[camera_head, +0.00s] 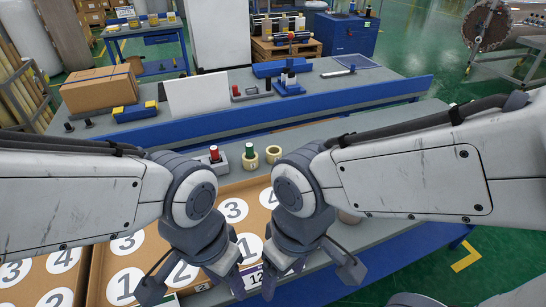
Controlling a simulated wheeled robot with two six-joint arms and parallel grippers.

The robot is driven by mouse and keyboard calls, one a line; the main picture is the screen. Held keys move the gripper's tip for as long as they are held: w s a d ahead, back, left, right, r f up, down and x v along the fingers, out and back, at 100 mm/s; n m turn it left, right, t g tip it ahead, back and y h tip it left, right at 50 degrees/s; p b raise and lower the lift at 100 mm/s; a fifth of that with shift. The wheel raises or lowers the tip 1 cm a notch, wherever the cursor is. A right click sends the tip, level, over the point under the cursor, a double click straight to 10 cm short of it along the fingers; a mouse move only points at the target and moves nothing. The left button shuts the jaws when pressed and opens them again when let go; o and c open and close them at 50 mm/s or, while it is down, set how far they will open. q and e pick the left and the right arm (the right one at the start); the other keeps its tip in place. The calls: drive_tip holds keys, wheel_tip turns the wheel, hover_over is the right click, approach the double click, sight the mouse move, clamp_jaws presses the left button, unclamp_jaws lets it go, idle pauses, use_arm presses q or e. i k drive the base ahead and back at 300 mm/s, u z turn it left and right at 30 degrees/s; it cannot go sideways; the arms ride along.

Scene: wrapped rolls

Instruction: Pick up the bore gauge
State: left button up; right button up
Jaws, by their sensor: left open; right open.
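I cannot tell for sure which item is the bore gauge. A small red-topped piece (214,154) stands in a grey holder on the near bench, beyond my grippers. A green-topped piece (249,150) stands beside it, at a cream ring marked 1 (251,164). A slim tool with a dark end (339,73) lies on the far bench top. My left gripper (194,288) is open and empty above the numbered box tops at the bottom. My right gripper (310,277) is open and empty to its right. My arms hide much of the near bench.
Brown boxes with white numbered discs (126,285) fill the lower left. A second cream ring (273,154) sits beside the first. A blue rail (190,128) crosses behind them. A cardboard box (99,88) and a blue stand (289,88) are on the far bench.

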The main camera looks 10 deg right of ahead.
sight(249, 147)
drive_tip(key=u, duration=0.15)
drive_tip(key=k, duration=0.45)
drive_tip(key=u, duration=0.6)
drive_tip(key=k, duration=0.8)
drive_tip(key=z, duration=0.6)
drive_tip(key=i, duration=1.6)
drive_tip(key=u, duration=0.85)
